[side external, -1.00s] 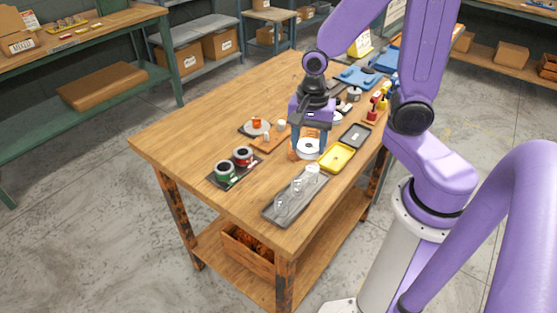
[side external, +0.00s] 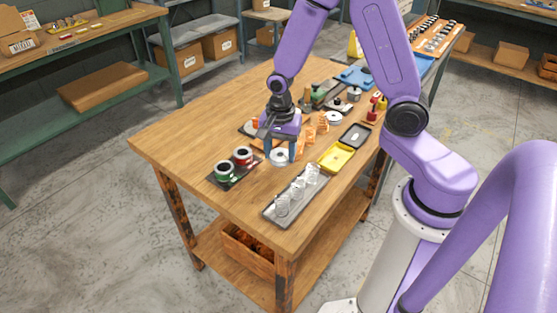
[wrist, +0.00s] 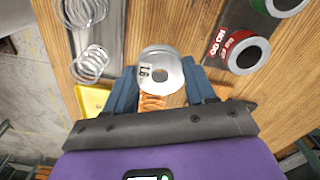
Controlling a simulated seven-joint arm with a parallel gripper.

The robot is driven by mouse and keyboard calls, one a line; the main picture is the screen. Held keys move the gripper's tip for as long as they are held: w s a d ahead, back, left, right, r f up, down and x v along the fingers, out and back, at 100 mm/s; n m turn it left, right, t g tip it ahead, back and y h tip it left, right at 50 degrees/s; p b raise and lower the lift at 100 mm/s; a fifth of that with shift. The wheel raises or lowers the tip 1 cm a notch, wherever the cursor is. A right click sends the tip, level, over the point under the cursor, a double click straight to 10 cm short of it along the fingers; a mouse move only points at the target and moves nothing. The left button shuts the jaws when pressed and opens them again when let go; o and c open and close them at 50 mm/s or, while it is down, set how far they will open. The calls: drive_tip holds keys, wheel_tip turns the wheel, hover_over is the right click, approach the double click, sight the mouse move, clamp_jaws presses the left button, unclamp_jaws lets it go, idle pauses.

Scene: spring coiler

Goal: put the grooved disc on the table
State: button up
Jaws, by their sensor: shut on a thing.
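The grooved disc (wrist: 161,71) is a pale metal disc with a centre hole and a dark number mark, which looks like 16 or 91. My gripper (wrist: 165,88) is shut on it, with one blue finger at each side. In the side external view my gripper (side external: 281,153) holds the disc (side external: 281,157) low over the wooden table (side external: 180,130), between the spools and the spring tray. I cannot tell whether the disc touches the table top.
A dark tray with a green spool (side external: 224,172) and a red spool (side external: 243,156) lies to the left. A grey tray (side external: 272,212) of clear coils lies to the front right, with a yellow tray (side external: 336,158) behind it. Bare table shows around the disc.

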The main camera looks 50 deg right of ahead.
sight(278, 171)
drive_tip(key=shift+w+f, duration=0.15)
drive_tip(key=shift+f, duration=0.05)
drive_tip(key=shift+w+f, duration=0.1)
drive_tip(key=shift+f, duration=1.55)
drive_tip(key=shift+f, duration=0.1)
drive_tip(key=o, duration=1.3)
drive_tip(key=shift+o, duration=0.2)
